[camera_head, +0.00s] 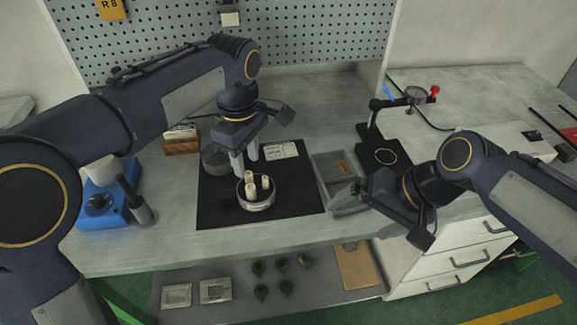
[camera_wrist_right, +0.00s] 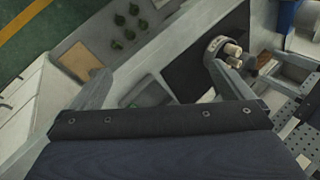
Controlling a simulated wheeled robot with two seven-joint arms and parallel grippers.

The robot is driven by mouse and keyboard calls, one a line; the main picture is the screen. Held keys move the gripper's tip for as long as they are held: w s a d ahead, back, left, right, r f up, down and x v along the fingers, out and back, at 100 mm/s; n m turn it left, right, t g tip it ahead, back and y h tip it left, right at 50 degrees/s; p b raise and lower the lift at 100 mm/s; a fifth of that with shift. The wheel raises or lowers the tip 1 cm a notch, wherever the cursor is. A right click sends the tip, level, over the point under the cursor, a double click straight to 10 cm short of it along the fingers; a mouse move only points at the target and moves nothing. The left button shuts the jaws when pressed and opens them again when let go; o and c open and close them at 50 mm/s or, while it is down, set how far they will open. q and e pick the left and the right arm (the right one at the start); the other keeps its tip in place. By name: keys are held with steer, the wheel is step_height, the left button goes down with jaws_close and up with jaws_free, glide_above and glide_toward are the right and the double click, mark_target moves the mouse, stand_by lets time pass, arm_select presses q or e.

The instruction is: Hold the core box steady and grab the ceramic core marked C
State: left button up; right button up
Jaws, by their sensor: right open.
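The core box (camera_head: 257,206) is a small round metal-rimmed dish on a black mat, with several pale cylindrical ceramic cores (camera_head: 250,187) standing in it. No letter on the cores is legible. My left gripper (camera_head: 246,164) points down just above and behind the box. Its two pale fingers look apart, with nothing seen between them; contact with the box is unclear. My right gripper (camera_head: 352,193) is open and empty, right of the box, by the grey bin. In the right wrist view its fingers (camera_wrist_right: 160,80) are wide apart, and the box (camera_wrist_right: 213,46) shows beyond the right finger.
The black mat (camera_head: 295,197) has free room. A grey open bin (camera_head: 340,177) stands right of it, then a dial gauge stand (camera_head: 372,130). A wooden block (camera_head: 181,146) and a blue device (camera_head: 105,205) are at left. A lower shelf holds green pieces (camera_head: 282,264).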

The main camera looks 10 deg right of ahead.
steer(key=w+a+f+m+g+y, duration=0.1)
steer(key=w+a+m+g+y, duration=0.15)
steer(key=w, duration=0.35)
steer(key=w+a+f+m+g+y, duration=0.1)
steer(key=w+a+m+g, duration=0.15)
steer(key=w, duration=0.35)
steer(key=m+g+y, duration=0.2)
steer(key=m+y, duration=0.2)
glide_toward(268, 186)
steer(key=shift+w+a+f, duration=0.15)
steer(key=shift+a+f, duration=0.25)
steer(key=shift+f, duration=0.15)
steer(key=shift+w+a+f, duration=0.2)
steer(key=shift+a+f, duration=0.2)
steer(key=shift+f, duration=0.2)
steer(key=shift+w+a+f+m, duration=0.1)
steer(key=shift+a+f+m, duration=0.1)
steer(key=shift+m, duration=0.1)
steer(key=shift+a+f, duration=0.15)
steer(key=shift+a, duration=0.1)
steer(key=shift+x, duration=3.6)
